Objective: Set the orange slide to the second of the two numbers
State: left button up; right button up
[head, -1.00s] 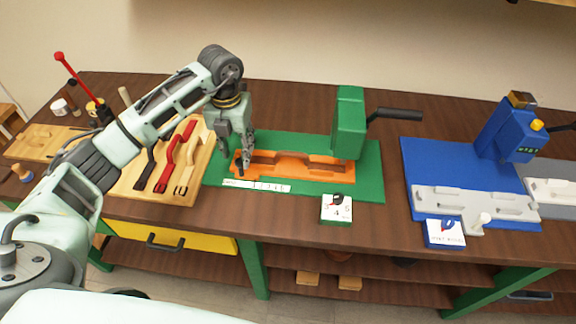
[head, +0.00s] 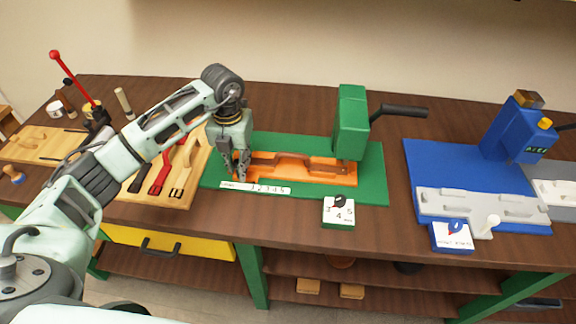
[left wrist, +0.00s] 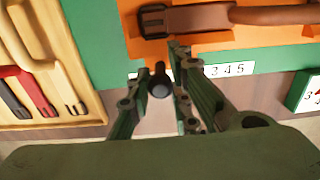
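The orange slide (head: 270,178) lies on the green base plate (head: 372,160), with a brown handle-shaped piece (head: 310,163) on it. It also shows in the left wrist view (left wrist: 225,38). My left gripper (head: 236,178) points down at the slide's left end. In the left wrist view its fingers stand on either side of a dark round knob (left wrist: 160,84); whether they press on it is unclear. My right gripper is out of view.
A green press (head: 350,120) with a black lever stands over the slide's right end. A white-topped dial card (head: 339,211) shows 3, 4 and 5 in front. A board with red and black handles (head: 165,170) lies left; a blue station (head: 435,165) stands right.

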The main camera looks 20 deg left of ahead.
pick_arm(q)
jog(key=shift+c, duration=1.4)
jog(key=shift+d, duration=0.3)
jog(key=o, duration=0.9)
jog(key=shift+r, duration=0.1)
jog(key=shift+r+p, duration=2.05)
jog(key=shift+r, duration=0.9)
jog(key=shift+f, duration=0.1)
